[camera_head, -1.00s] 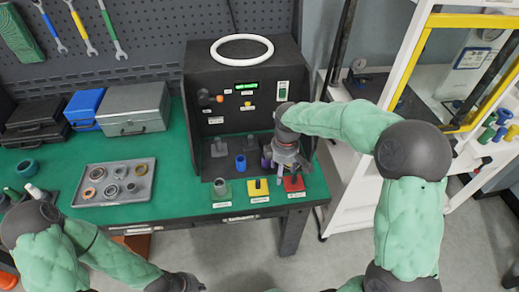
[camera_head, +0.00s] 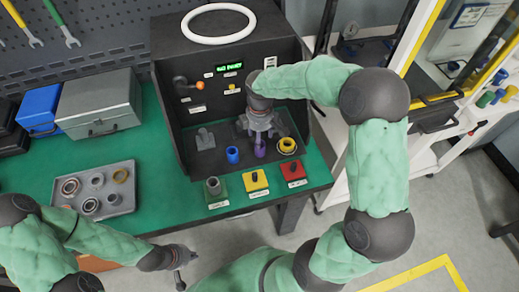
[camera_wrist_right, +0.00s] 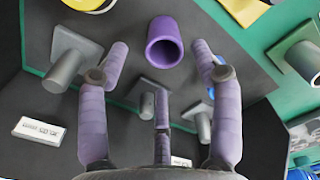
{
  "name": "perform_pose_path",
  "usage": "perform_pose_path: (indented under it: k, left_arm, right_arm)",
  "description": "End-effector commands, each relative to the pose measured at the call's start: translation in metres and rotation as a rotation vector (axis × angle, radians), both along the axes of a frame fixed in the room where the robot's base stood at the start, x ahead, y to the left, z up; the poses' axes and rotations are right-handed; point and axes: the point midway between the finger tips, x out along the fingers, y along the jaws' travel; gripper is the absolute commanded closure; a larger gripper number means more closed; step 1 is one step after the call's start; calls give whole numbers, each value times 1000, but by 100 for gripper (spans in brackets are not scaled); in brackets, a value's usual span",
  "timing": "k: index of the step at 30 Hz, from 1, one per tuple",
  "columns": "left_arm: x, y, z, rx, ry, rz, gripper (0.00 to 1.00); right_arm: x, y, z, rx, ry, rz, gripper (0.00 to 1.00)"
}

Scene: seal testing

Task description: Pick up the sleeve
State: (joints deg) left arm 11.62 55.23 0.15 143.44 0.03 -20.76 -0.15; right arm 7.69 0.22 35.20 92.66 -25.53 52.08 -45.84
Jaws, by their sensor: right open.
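A purple sleeve (camera_head: 260,150) stands in the black test booth, below my right gripper (camera_head: 259,138). In the right wrist view the hollow purple sleeve (camera_wrist_right: 165,43) shows beyond the spread fingers of the right gripper (camera_wrist_right: 162,60), with a gap on both sides. The right gripper is open and empty. A blue sleeve (camera_head: 233,155) stands just left of the purple one. My left gripper (camera_head: 180,272) is low over the floor in front of the table, and its fingers are too small to judge.
A yellow ring (camera_head: 288,145) sits right of the purple sleeve. Green (camera_head: 217,198), yellow (camera_head: 255,185) and red (camera_head: 291,170) pads line the booth's front. Grey posts (camera_wrist_right: 68,60) stand near the right fingers. A parts tray (camera_head: 100,207) lies left on the green table.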

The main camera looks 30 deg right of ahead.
Motion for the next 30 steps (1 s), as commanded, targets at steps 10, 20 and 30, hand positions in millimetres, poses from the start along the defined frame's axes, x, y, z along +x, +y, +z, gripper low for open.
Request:
perform_pose_path:
  k: [10, 20, 30]
  left_arm:
    - [0, 0, -20, 0, -1, 0, 100]
    - [0, 0, -26, 0, -1, 0, 100]
    - [0, 0, -26, 0, -1, 0, 100]
  right_arm:
    - [-5, 3, -34, 0, 0, -1, 35]
    - [-5, 2, -53, 0, -2, -1, 35]
    - [-5, 3, -53, 0, -1, -1, 100]
